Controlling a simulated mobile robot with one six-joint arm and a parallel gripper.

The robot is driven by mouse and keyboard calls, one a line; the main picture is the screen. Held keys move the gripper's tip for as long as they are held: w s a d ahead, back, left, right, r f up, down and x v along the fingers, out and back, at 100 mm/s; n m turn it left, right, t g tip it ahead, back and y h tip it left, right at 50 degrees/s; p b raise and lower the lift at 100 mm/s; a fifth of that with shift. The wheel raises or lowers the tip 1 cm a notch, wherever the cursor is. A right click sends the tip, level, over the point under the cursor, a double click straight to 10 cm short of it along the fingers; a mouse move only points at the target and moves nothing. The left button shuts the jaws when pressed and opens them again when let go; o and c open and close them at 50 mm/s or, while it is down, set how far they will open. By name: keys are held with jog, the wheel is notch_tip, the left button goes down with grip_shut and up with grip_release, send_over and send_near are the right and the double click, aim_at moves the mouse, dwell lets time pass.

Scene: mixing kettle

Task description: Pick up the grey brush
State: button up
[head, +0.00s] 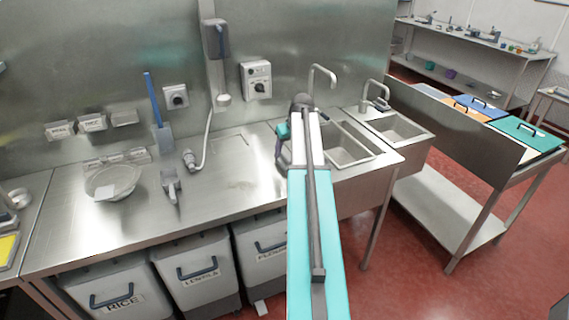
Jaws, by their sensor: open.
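A small grey tool (171,186) on the steel counter, left of centre in the head view, looks most like the grey brush. It has a stubby upper part and a narrow part pointing toward the counter's front edge; its bristles are too small to make out. My arm reaches forward from the bottom of the view, and my gripper (279,149) is at its far end, beside the sink. The gripper is open, well to the right of the grey tool and apart from it. The arm partly hides the gripper and the left side of the sink.
A clear bowl (112,181) stands left of the grey tool. A blue-handled paddle (155,115) stands upright behind it, near a hose nozzle (190,160). A sink (347,148) lies right of my arm. Ingredient bins (196,270) stand under the counter. The counter between tool and gripper is mostly clear.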

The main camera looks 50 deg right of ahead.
aim_at(285, 155)
jog(key=shift+f, duration=0.1)
dwell(0.3)
jog(key=shift+w+p+x, duration=0.2)
jog(key=shift+p+x, duration=0.7)
jog(key=shift+x, duration=0.25)
jog(key=shift+p+x, duration=0.4)
jog(key=shift+x, duration=0.9)
jog(key=shift+a, duration=0.15)
jog(key=c, duration=1.2)
jog(key=shift+r, duration=0.2)
